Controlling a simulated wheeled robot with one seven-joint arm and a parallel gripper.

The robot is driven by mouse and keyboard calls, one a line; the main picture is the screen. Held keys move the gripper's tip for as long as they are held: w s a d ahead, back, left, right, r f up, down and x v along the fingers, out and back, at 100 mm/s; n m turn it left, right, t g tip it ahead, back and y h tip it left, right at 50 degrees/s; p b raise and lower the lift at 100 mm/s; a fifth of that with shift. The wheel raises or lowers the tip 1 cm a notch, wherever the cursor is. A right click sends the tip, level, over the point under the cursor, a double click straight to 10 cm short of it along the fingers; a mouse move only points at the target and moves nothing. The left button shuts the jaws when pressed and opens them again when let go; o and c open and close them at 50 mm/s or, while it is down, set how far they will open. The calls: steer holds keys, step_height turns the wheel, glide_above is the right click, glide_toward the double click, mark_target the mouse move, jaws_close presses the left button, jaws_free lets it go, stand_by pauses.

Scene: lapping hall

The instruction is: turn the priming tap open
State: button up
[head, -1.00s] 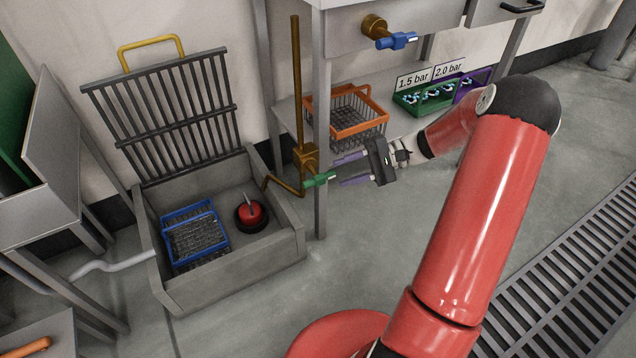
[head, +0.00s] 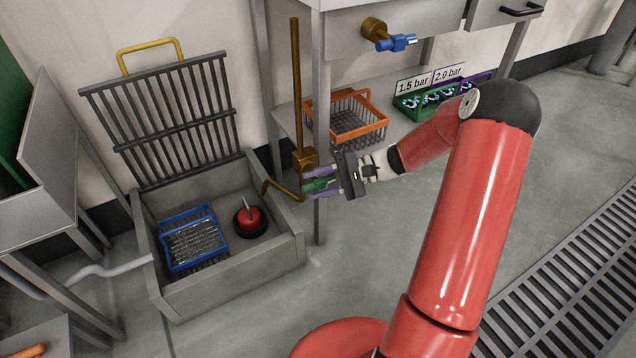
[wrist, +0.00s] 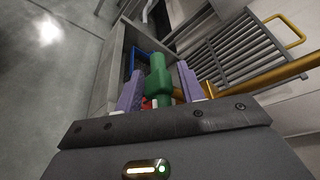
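The priming tap has a green handle (head: 318,184) on a brass body (head: 305,160) low on the vertical brass pipe. A bent brass spout runs from it toward the grey sump box. My gripper (head: 321,184) is at the tap, with one purple finger on each side of the green handle. In the wrist view the green handle (wrist: 158,78) stands between the two purple fingers (wrist: 158,88). Narrow gaps seem to show beside the handle, so the fingers look open around it; contact is not clear.
The grey box (head: 235,278) holds a blue basket (head: 192,238) and a red-and-black round device (head: 250,221); its grate stands raised behind. A bench leg (head: 320,120) is close to my gripper. An orange basket (head: 372,110) sits on the shelf. A blue-handled valve (head: 396,42) is above.

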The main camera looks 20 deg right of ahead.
jaws_close()
steer(key=shift+h, duration=0.3)
steer(key=n+h+p, duration=0.1)
steer(key=h, duration=0.2)
steer(key=n+t+h, duration=0.1)
steer(key=h, duration=0.5)
steer(key=shift+h, duration=0.3)
steer(key=n+t+h+p, duration=0.1)
steer(key=h+p, duration=0.2)
steer(key=shift+r+h, duration=0.15)
steer(key=shift+h, duration=0.15)
steer(key=h+p, duration=0.2)
steer(key=p, duration=0.1)
steer(key=shift+t+p, duration=0.35)
steer(key=shift+t, duration=0.05)
steer(key=shift+h+p, duration=0.4)
steer(key=shift+p, duration=0.4)
steer(key=shift+d+f+t+h+p, duration=0.1)
steer(key=shift+f+t+h+p, duration=0.2)
steer(key=shift+p, duration=0.05)
